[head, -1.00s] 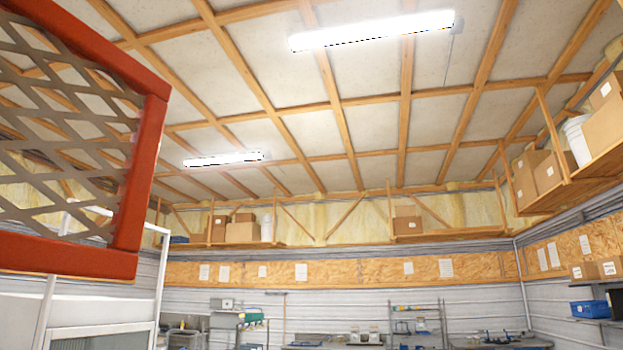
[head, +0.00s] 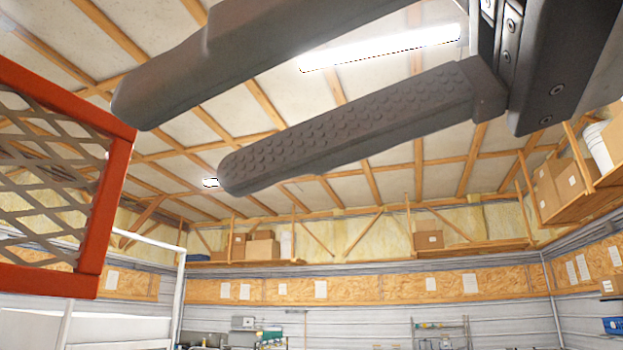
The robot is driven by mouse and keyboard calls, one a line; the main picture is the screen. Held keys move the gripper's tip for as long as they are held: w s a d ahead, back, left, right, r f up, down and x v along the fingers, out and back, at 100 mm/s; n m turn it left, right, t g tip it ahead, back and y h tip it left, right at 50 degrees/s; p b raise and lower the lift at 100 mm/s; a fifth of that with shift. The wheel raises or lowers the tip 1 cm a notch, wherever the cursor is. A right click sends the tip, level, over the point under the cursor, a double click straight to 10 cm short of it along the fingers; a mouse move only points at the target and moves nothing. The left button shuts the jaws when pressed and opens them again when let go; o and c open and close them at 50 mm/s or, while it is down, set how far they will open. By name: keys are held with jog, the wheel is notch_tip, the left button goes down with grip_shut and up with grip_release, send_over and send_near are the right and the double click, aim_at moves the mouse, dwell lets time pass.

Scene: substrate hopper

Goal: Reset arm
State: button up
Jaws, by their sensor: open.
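My gripper (head: 172,142) reaches in from the upper right of the head view, very close to the camera. Its two dark grey fingers point left and are spread apart, with nothing between them. The lower finger has a studded pad. The rest of my arm is out of view.
The red frame holds a grey diamond mesh and fills the left side. A white post frame (head: 180,290) stands behind it. High shelves with cardboard boxes (head: 262,247) line the far wall. Benches and a rack (head: 440,330) stand far below.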

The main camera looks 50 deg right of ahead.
jog(key=w+f+m+g+h, duration=0.2)
jog(key=w+f+g+h, duration=0.15)
jog(key=w+f, duration=1.55)
jog(key=w+d+f+g, duration=0.1)
jog(key=f+g, duration=0.1)
jog(key=f, duration=1.2)
jog(key=d+f+g+h, duration=0.1)
jog(key=d+f+g, duration=0.1)
jog(key=f, duration=1.1)
jog(key=shift+w+d+f+m+g, duration=0.25)
jog(key=shift+w+f+m+g, duration=0.15)
jog(key=shift+g, duration=0.45)
jog(key=shift+a, duration=0.1)
